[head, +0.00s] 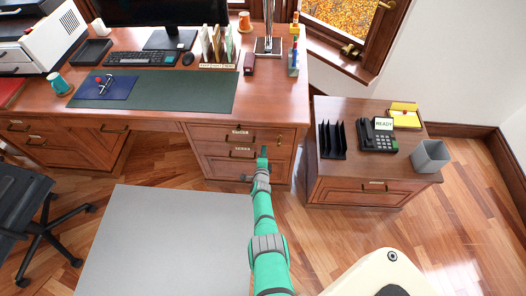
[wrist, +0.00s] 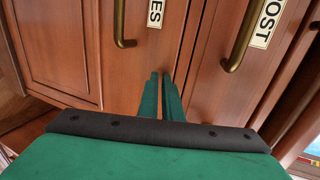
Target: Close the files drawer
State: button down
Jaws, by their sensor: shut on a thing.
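The files drawer (head: 223,152) is in the right pedestal of the desk, below the post drawer (head: 223,137). It looks nearly flush with the fronts around it; a small gap cannot be ruled out. In the wrist view the files drawer (wrist: 140,75) shows sideways, with its brass handle and a label ending in "ES". My gripper (head: 263,151) is at the drawer's front, right of the handle. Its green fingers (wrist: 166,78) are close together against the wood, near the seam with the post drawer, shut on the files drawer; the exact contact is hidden.
A larger drawer front (head: 222,172) lies below. A side cabinet (head: 330,190) with a phone, a black file rack and a grey bin stands to the right. An office chair (head: 30,215) is at the left.

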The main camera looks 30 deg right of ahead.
jog(key=shift+d+r, duration=0.25)
jog(key=shift+d, duration=0.2)
jog(key=shift+d+r, duration=0.2)
jog(key=shift+d, duration=0.25)
jog(key=shift+a, duration=0.15)
jog(key=a+f+v, duration=0.1)
jog(key=f+v, duration=0.1)
jog(key=v, duration=1.2)
jog(key=shift+a, duration=0.35)
jog(key=shift+s, duration=0.1)
